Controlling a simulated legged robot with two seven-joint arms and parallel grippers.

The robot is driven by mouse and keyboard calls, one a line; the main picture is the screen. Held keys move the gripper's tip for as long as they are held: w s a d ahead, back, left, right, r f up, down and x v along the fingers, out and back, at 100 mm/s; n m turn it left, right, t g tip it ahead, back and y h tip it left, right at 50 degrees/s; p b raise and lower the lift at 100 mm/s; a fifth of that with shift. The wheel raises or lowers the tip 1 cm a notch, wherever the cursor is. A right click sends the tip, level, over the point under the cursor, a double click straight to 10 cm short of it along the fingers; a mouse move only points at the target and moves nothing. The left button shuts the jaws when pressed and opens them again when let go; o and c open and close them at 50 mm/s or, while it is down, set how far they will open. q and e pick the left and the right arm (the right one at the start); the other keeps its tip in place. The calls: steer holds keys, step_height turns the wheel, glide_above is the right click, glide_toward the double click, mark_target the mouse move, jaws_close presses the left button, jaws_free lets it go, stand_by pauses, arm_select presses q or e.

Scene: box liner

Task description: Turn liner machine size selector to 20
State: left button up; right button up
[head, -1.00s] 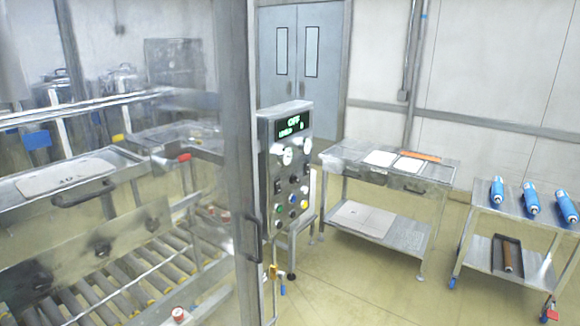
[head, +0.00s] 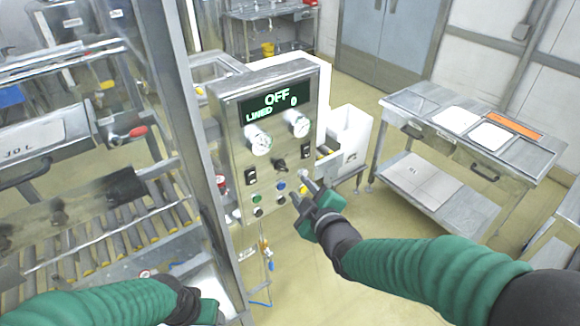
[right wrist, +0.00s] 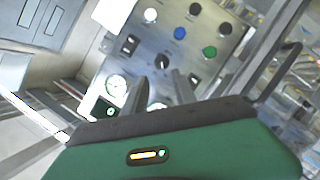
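The liner machine's control panel (head: 232,131) stands left of centre in the head view. Its display (head: 274,100) reads OFF, with LINED and 0 below. A black selector knob (head: 280,165) sits at mid-panel under two round white gauges. It also shows in the right wrist view (right wrist: 161,62), where the panel appears upside down; its size marks are too small to read. My right gripper (head: 299,187) is open and empty, in front of the panel and lower right of the knob. In the right wrist view its fingers (right wrist: 160,80) point towards the knob. My left gripper (head: 208,308) is low, partly shown, fingers unclear.
Black switches (head: 251,176) and coloured buttons (head: 281,187) surround the knob. A metal post (head: 185,120) and roller conveyor (head: 95,250) stand left.

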mark_target(284, 169)
steer(key=p+x, duration=0.1)
steer(key=x, duration=0.2)
steer(key=p+x, duration=0.1)
steer(key=x, duration=0.7)
steer(key=shift+a+p, duration=0.4)
steer(key=shift+d, duration=0.45)
steer(key=c, duration=0.3)
steer(key=shift+s+a+r, duration=0.1)
steer(key=shift+a, duration=0.25)
jaws_close()
arm_select(q)
steer(key=r, duration=0.1)
steer(key=a+r, duration=0.1)
steer(key=r, duration=0.1)
steer(key=shift+s+r, duration=0.1)
steer(key=shift+s, duration=0.1)
steer(key=shift+d, duration=0.15)
arm_select(e)
steer(key=shift+d, duration=0.1)
